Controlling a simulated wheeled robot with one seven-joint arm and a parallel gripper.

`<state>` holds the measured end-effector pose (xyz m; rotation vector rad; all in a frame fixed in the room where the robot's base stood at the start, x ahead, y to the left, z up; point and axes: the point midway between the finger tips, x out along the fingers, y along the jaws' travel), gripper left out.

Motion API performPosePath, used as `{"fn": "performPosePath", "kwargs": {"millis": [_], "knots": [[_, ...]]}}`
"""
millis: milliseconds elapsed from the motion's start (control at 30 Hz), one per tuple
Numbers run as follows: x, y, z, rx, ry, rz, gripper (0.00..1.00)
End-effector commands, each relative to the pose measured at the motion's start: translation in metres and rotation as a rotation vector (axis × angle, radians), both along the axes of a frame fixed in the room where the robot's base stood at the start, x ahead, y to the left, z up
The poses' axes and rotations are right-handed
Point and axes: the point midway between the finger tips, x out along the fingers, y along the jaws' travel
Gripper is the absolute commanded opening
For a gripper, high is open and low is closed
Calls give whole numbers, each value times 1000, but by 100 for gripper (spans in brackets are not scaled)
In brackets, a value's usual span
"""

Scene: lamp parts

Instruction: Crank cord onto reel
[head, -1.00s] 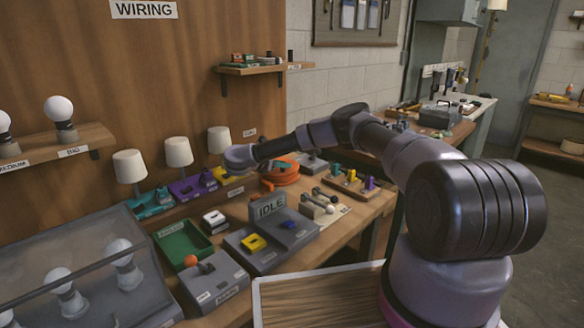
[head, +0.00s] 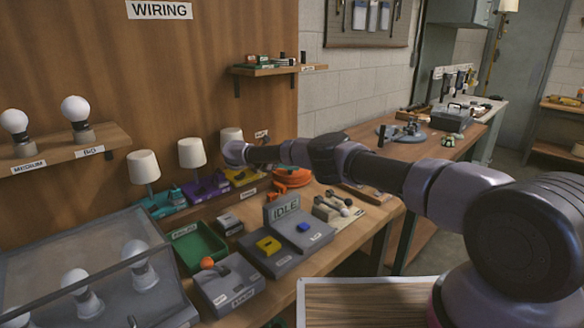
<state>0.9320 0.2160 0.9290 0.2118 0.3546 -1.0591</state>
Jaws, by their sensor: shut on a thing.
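An orange coil that looks like cord (head: 292,178) lies at the back of the wooden bench, right of the lamps. My arm comes in from the right and reaches over the bench. Its rounded end stands in front of the rightmost lamp, left of and above the coil. My gripper's fingers do not show; the arm hides them, and what they hold cannot be seen. A round blue-grey piece with dark upright parts (head: 402,133) stands on the far right bench; I cannot tell whether it is the reel. No crank handle is clear.
A grey block with an IDLE sign (head: 284,208) stands mid-bench. A green tray (head: 196,248) and a grey box (head: 229,285) are left of it. Several white lamps (head: 143,167) line the back. A clear-covered case (head: 75,265) fills the front left.

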Motion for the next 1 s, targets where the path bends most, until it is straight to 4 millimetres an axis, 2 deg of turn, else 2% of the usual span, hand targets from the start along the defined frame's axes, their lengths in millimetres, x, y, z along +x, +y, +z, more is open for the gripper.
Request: {"fn": "performPosePath", "kwargs": {"millis": [33,433,467,500,533,833,1000], "knots": [[3,0,5,-4,-10,3,0],[2,0,4,-5,-8,1,0],[2,0,4,-5,-8,1,41],[2,0,4,-5,-8,1,56],[2,0,3,-4,-7,0,59],[0,1,1,-2,-3,-2,59],[-8,17,8,-2,-3,1,59]]}}
